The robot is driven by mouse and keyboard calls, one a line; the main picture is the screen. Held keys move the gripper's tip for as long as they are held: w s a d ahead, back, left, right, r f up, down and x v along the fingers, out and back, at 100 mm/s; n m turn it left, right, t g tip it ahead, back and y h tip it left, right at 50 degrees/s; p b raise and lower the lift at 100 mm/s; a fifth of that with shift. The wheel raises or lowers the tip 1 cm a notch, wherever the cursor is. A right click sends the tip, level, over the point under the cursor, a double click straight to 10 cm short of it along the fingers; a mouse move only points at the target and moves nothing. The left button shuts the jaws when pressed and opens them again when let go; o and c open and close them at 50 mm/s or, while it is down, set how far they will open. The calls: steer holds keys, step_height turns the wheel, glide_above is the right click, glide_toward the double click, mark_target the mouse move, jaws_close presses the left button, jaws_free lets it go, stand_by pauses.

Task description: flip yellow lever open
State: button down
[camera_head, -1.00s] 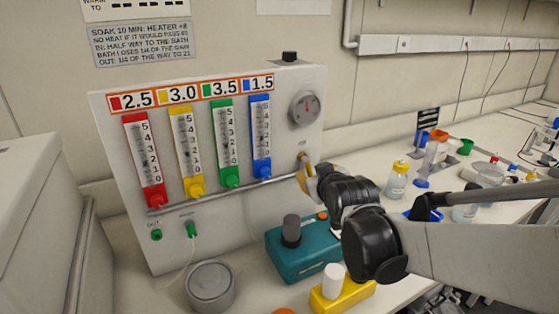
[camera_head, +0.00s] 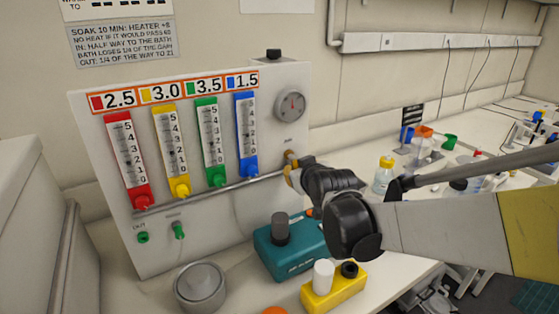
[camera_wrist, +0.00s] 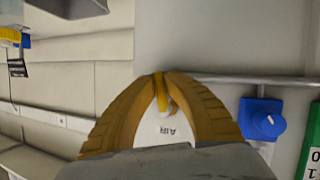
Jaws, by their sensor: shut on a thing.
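The yellow lever (camera_wrist: 161,92) is a small yellow piece at the fitting marked AIR, by the end of the metal pipe on the white panel. In the wrist view it stands between the tips of my gripper (camera_wrist: 163,84). The ribbed yellow-brown fingers are closed in on it from both sides. In the head view my gripper (camera_head: 291,172) reaches the panel's right side from the right. The fingers mostly hide the lever there, so I cannot tell its exact angle.
The white panel (camera_head: 255,100) carries red, yellow, green and blue flow meters, and a round gauge (camera_head: 290,104). A teal device (camera_head: 290,258), a yellow block (camera_head: 335,288) and a grey round pot (camera_head: 201,286) stand below on the bench. Bottles stand further right.

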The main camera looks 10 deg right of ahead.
steer(key=shift+a+r+m+y+p, duration=0.1)
steer(key=shift+a+m+y+p, duration=0.05)
steer(key=shift+m+y+p, duration=0.4)
steer(key=shift+s+a+f+m+g, duration=0.1)
steer(key=shift+a+f+m+g, duration=0.1)
steer(key=shift+m+g, duration=0.15)
steer(key=c, duration=1.4)
jaws_free()
steer(key=shift+c, duration=0.2)
steer(key=v, duration=1.2)
steer(key=shift+d, duration=0.1)
